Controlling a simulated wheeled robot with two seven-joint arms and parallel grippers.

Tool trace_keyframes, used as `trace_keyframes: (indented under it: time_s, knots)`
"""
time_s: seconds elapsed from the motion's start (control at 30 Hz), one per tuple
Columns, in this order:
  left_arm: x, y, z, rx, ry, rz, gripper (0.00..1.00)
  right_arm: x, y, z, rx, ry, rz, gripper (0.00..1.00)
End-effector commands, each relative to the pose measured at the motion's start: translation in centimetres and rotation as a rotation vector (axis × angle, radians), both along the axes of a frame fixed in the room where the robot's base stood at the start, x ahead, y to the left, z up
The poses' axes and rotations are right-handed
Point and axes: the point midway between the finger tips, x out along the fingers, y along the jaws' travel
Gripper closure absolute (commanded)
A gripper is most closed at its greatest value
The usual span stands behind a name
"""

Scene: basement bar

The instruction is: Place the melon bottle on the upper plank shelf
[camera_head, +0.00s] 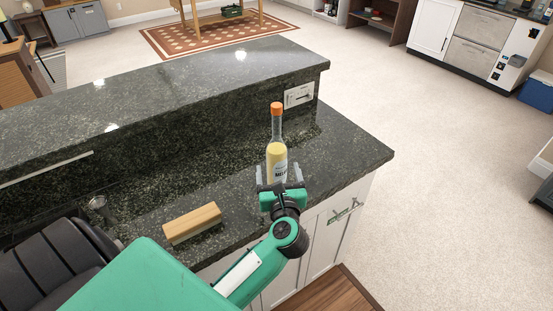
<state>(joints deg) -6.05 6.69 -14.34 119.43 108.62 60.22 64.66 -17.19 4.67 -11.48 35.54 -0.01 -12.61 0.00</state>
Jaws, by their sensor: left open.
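The melon bottle (276,150) stands upright on the lower dark stone counter, near its right end. The bottle's base is hidden behind the gripper. I cannot tell whether the fingers touch the glass. My right gripper is not in view. I cannot make out which piece of furniture is the upper plank shelf.
A wooden block (192,222) lies on the counter left of my gripper. A raised stone ledge (180,80) runs behind the bottle, with an outlet plate (298,95) on its side. Open floor (440,180) lies to the right. A brown shelf unit (378,22) and white cabinets (436,28) stand at the back.

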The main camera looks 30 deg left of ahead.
Motion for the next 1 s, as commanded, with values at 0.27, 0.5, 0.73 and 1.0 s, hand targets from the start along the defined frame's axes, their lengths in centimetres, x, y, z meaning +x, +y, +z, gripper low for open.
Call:
trace_keyframes:
  time_s: [0.27,0.5,0.73,1.0]
  knots:
    - [2.5,2.1,0.1,0.001,0.000,-0.002,0.21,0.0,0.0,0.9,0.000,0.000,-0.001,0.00]
    - [4.8,3.7,0.9,0.005,0.000,-0.002,0.21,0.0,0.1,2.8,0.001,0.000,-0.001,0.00]
    - [6.6,5.2,0.5,0.001,0.000,-0.002,0.21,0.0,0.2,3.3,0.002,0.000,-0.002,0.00]
    - [6.6,5.2,0.4,0.001,-0.001,-0.002,0.29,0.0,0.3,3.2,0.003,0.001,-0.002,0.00]
